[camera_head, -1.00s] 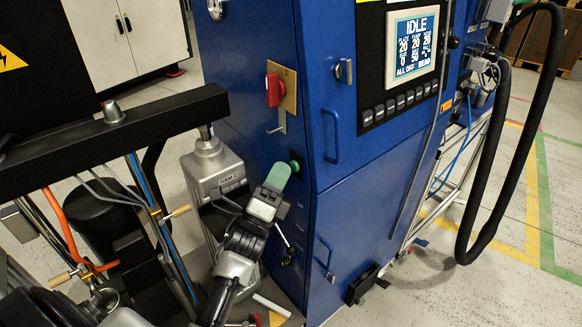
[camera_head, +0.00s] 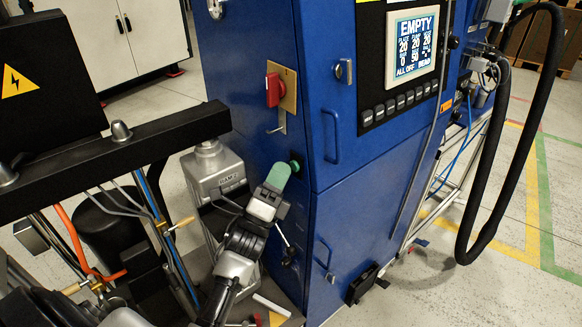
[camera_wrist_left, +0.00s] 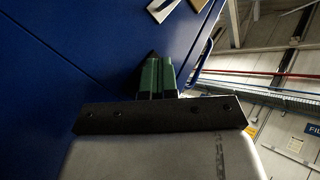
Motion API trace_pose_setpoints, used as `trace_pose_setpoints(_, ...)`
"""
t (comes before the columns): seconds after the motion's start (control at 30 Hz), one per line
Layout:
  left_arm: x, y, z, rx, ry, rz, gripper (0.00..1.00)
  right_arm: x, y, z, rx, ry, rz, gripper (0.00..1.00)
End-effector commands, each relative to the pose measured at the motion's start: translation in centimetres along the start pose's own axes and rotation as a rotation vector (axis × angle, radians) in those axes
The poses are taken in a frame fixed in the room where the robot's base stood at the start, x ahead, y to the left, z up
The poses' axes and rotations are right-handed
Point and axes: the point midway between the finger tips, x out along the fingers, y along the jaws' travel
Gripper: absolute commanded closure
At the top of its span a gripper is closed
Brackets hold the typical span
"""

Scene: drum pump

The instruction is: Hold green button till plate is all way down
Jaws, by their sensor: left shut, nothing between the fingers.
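The green button (camera_head: 296,166) is on the side face of the blue cabinet (camera_head: 255,100), at the corner. My left gripper (camera_head: 278,174) is shut and empty, its green fingertips at the button and covering part of it. I cannot tell how far the button is pressed. In the left wrist view the green fingers (camera_wrist_left: 158,78) point at the blue panel, and the button is hidden behind them. The plate itself is not clearly visible. My right gripper is not in view.
The display (camera_head: 412,45) reads "EMPTY" and "ALL OFF". A red rotary switch (camera_head: 273,90) and a hanging metal latch sit above the button. Hoses and a black box (camera_head: 45,80) are at the left.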

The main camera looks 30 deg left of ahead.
Motion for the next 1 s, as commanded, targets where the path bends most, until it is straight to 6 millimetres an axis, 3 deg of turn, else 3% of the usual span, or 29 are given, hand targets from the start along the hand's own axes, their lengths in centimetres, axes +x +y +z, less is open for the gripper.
trace_pose_setpoints(1.0,-1.4,-1.0,1.0,0.000,0.000,0.001,1.00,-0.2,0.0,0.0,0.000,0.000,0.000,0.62)
